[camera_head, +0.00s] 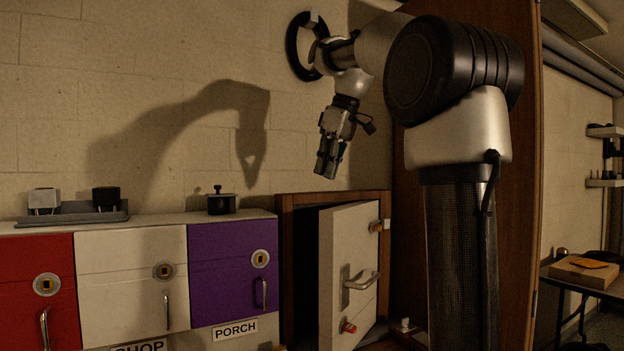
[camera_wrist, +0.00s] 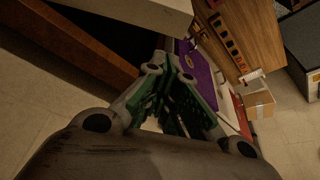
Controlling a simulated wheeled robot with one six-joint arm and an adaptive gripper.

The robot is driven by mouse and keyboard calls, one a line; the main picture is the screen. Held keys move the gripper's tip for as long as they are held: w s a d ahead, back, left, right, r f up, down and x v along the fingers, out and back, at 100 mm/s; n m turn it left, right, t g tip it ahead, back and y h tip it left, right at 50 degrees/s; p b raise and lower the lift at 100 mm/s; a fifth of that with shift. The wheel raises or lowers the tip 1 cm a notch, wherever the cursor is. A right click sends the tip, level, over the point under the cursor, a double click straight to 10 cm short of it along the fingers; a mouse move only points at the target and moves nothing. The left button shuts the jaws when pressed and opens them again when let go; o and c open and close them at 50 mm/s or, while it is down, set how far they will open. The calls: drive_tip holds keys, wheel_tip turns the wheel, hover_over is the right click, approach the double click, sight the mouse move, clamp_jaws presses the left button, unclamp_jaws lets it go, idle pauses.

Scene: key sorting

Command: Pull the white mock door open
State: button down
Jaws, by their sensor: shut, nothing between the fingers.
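The white mock door (camera_head: 340,260) stands ajar in a brown wooden frame (camera_head: 299,200), with a dark gap on its left. A lever handle (camera_head: 362,281) is on its face, and a small red piece (camera_head: 348,327) sits below the handle. My gripper (camera_head: 326,168) hangs above the door, fingers down, apart from the door and handle. It is shut and empty. In the wrist view my gripper (camera_wrist: 172,88) shows its green-padded fingers together, and a white slab (camera_wrist: 135,12), probably the door, crosses the top. The handle does not show there.
Red (camera_head: 38,300), white (camera_head: 125,290) and purple (camera_head: 225,280) cabinet fronts stand to the left. A tall brown panel (camera_head: 530,150) stands right. A cardboard box (camera_wrist: 258,102) shows in the wrist view.

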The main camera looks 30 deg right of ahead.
drive_tip(key=x, duration=0.8)
drive_tip(key=shift+f, duration=0.2)
drive_tip(key=shift+s+d+n, duration=0.2)
drive_tip(key=shift+s+n, duration=0.05)
drive_tip(key=shift+s, duration=0.35)
drive_tip(key=shift+s+d+n, duration=0.2)
drive_tip(key=shift+s+n, duration=0.05)
drive_tip(key=shift+s, duration=0.3)
drive_tip(key=s+d+n+g+y, duration=0.1)
drive_tip(key=s+d+n, duration=0.2)
drive_tip(key=s+d, duration=0.3)
drive_tip(key=shift+s+d+n, duration=0.25)
drive_tip(key=shift+s+n, duration=0.05)
drive_tip(key=shift+s, duration=1.55)
